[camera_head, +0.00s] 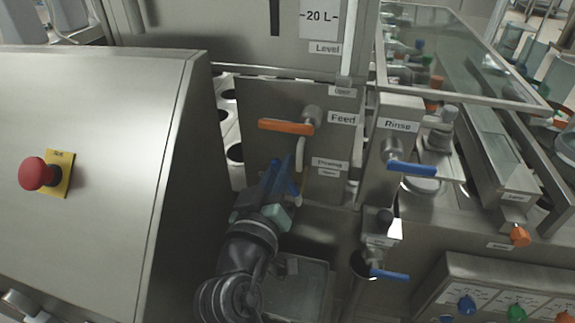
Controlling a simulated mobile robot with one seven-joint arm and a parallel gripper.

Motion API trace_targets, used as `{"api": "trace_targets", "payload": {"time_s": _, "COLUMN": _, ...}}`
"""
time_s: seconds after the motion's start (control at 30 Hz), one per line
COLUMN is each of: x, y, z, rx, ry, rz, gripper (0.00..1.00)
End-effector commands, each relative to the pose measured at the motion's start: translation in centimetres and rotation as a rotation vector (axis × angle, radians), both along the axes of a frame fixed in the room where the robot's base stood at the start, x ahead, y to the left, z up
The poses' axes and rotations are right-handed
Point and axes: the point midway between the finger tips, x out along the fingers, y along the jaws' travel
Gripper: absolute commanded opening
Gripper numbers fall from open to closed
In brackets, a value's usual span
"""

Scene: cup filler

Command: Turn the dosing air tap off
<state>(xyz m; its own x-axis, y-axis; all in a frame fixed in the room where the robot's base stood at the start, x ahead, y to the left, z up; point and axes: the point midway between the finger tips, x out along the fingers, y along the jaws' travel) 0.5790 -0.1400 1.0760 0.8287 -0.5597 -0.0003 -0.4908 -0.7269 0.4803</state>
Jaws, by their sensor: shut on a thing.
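The dosing air tap is on the steel front panel, left of its small label plate (330,166), whose lower line is too small to read. My gripper (283,176) reaches up to the panel there from below. Its blue fingers are shut on the dosing air tap's handle. The fingers hide most of the tap, so I cannot tell the handle's angle.
The Rinse tap's blue handle (412,168) is to the right. A steel cabinet with a red button (34,173) fills the left.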

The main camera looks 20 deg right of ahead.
Motion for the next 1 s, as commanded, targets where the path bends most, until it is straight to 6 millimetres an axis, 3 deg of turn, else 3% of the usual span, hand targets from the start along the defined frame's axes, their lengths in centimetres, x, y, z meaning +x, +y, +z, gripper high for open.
{"api": "trace_targets", "payload": {"time_s": 1.0, "x": 1.6, "y": 2.4, "z": -4.0, "rx": -0.758, "ry": 0.513, "rz": 0.001, "gripper": 0.00}}
